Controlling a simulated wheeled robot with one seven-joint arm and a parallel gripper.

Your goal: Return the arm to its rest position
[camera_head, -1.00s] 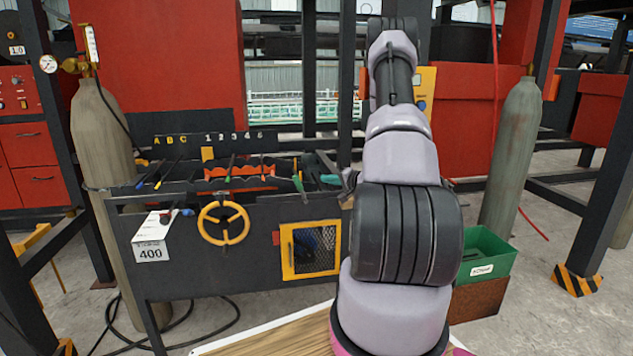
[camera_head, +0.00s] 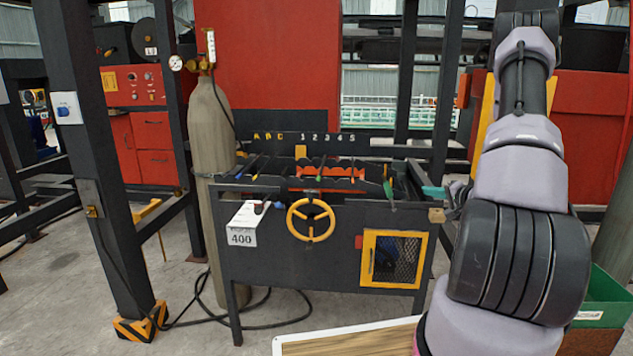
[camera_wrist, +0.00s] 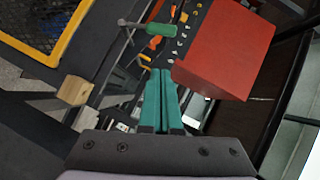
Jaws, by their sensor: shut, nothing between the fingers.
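My arm (camera_head: 520,180) stands raised on the right side of the head view, bent away from me. My gripper (camera_wrist: 160,100) shows in the wrist view with its two teal fingers together and nothing between them. In the head view its teal tip (camera_head: 433,191) shows at the right end of the black workbench (camera_head: 290,255), partly hidden behind my arm. In the wrist view a green-handled tool (camera_wrist: 160,29) lies beyond the fingertips, and a wooden block (camera_wrist: 73,90) is to the left. I cannot tell how far the fingers are from the bench.
The bench carries a yellow handwheel (camera_head: 311,220), a yellow mesh door (camera_head: 393,258) and several tools on top. A gas cylinder (camera_head: 212,150) stands left of it. A black post (camera_head: 90,150) rises further left. A green bin (camera_head: 608,295) is at lower right. A red block (camera_wrist: 230,50) is near the fingers' right.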

